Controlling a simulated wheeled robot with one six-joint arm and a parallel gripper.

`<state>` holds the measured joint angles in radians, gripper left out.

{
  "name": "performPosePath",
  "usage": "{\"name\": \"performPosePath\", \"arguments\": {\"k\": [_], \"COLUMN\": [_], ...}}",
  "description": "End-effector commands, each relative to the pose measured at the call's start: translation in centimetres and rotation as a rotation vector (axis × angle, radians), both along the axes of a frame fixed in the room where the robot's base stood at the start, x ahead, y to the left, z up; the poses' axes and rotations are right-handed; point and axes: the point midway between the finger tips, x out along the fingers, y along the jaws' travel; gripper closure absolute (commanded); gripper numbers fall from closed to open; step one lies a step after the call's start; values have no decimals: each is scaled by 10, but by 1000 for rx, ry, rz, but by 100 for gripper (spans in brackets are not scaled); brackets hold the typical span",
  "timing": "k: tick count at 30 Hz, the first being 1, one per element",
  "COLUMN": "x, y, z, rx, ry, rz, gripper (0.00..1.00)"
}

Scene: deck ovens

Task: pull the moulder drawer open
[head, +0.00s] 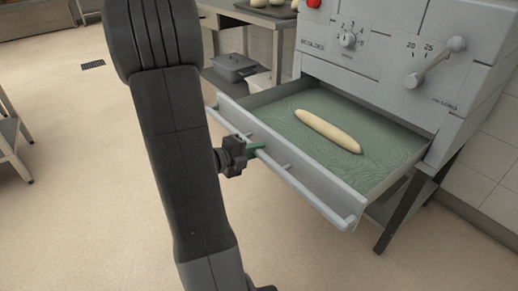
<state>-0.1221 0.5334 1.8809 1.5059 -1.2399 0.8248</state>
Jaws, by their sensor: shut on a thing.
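The moulder (371,50) is a grey machine on legs at the right of the head view, with a red button, a dial and a lever on its front. Its drawer (398,183) stands pulled out, with a green lining. A long pale dough piece (328,131) lies in it. A bar handle (292,178) runs along the drawer's front. My gripper (254,151) is at the left part of this handle and shut on it. The fingertips are small in view and partly hidden by the bar and the gripper body.
A steel table (262,14) with dough pieces stands behind, with a dark lidded bin (234,68) on its lower shelf. A rack leg (14,150) shows at the far left. The beige floor (75,190) is clear at left. A floor drain (93,65) lies behind.

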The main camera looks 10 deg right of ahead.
Motion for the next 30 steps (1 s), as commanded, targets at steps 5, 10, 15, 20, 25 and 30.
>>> {"name": "performPosePath", "arguments": {"k": [5,10,15,20,25,30], "x": [0,0,0,-2,-12,-23], "y": [0,0,0,8,31,59], "z": [-1,-1,0,2,9,15], "rx": [1,1,1,1,0,1], "ry": [1,1,0,0,1,0], "rz": [-1,-1,0,2,4,5], "gripper": [100,83,83,83,83,83]}}
